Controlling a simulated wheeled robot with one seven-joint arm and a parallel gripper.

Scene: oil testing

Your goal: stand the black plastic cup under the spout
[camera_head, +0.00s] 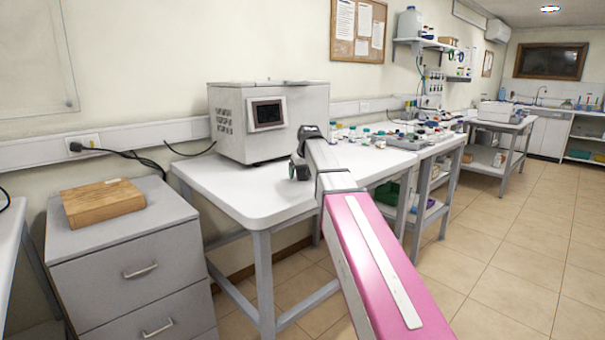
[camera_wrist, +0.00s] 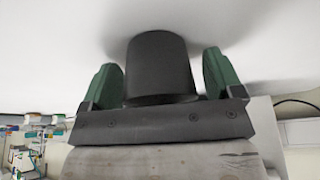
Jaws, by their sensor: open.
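The black plastic cup (camera_wrist: 158,68) is in the middle of the wrist view, against the white tabletop. My gripper (camera_wrist: 160,75) is open, with one green finger on each side of the cup. The fingers do not look closed on it, and the narrow gaps are hard to judge. In the head view the end of my arm is over the white table, in front of the white machine with a dark screen (camera_head: 267,113). The cup cannot be told apart from the dark gripper parts there. I cannot make out a spout in either view.
The white table (camera_head: 235,190) has bare room left of my arm. Small bottles and jars (camera_head: 375,138) stand farther along, right of my arm. A grey drawer cabinet (camera_head: 115,240) with a wooden block (camera_head: 103,203) stands at the left, lower than the machine.

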